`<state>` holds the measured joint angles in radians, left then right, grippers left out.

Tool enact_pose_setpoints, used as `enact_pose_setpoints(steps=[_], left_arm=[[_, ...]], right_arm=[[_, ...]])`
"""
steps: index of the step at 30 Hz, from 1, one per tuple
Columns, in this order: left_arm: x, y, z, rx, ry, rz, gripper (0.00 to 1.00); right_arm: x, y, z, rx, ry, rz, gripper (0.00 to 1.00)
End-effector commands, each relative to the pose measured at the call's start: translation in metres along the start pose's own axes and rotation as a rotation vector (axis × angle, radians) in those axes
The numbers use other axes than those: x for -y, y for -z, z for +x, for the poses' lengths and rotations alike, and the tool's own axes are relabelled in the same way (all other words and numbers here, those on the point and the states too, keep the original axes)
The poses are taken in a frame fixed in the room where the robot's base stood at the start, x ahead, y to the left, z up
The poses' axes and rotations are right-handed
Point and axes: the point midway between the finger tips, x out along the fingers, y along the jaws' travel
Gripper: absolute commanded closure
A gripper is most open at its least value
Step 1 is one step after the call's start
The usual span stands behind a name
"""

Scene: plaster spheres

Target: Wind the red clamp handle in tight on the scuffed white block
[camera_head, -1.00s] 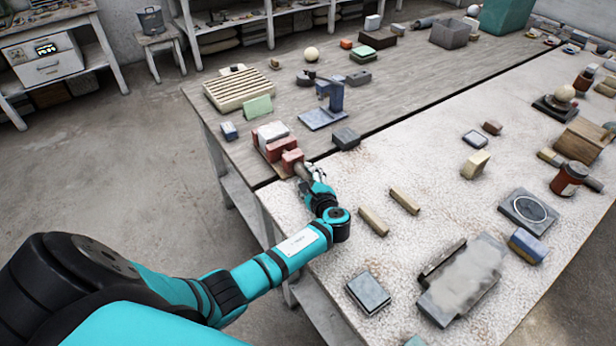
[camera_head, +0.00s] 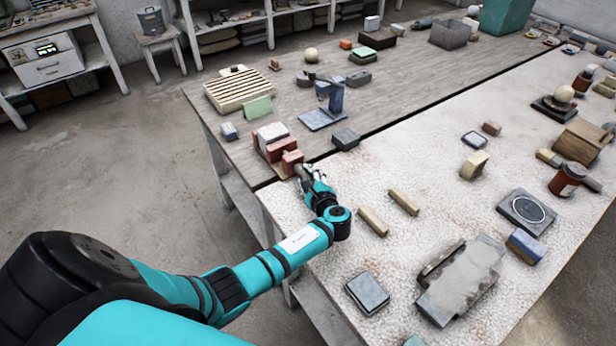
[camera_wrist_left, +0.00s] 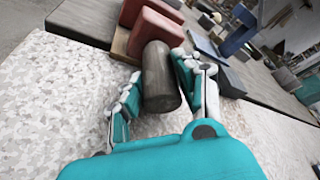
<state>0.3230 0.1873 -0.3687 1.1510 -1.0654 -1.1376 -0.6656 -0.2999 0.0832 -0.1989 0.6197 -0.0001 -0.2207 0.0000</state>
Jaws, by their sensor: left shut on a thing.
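The red clamp (camera_head: 275,149) stands at the near left corner of the wooden table, and its red blocks also show at the top of the wrist view (camera_wrist_left: 155,27). The scuffed white block (camera_head: 271,132) sits at the clamp's far side, beside a red jaw; whether they touch I cannot tell. The clamp handle (camera_wrist_left: 158,78) is a grey-brown cylinder sticking out toward me from the near red block. My left gripper (camera_head: 308,178) is shut on the handle, with fingers on both sides of it in the wrist view (camera_wrist_left: 155,95). My right gripper is out of view.
A dark grey block (camera_head: 346,139) and a blue stand (camera_head: 325,112) are right of and behind the clamp. A small blue block (camera_head: 229,131) lies to its left. Two tan bars (camera_head: 373,221) lie right of my gripper.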

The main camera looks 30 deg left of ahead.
Motion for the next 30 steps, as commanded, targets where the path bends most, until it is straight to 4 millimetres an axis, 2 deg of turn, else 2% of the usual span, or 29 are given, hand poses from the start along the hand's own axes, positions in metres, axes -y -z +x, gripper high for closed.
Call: enact_pose_setpoints(steps=[15,23,30], left_arm=[[0.003,-0.001,-0.001,0.004,-0.157,0.393,0.99],[0.002,0.001,-0.001,0.008,-0.248,0.623,0.99],[0.000,0.002,0.000,0.012,-0.332,0.835,0.99]], right_arm=[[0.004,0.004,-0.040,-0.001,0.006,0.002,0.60],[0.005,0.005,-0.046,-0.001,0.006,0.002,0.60],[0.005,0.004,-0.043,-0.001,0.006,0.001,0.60]])
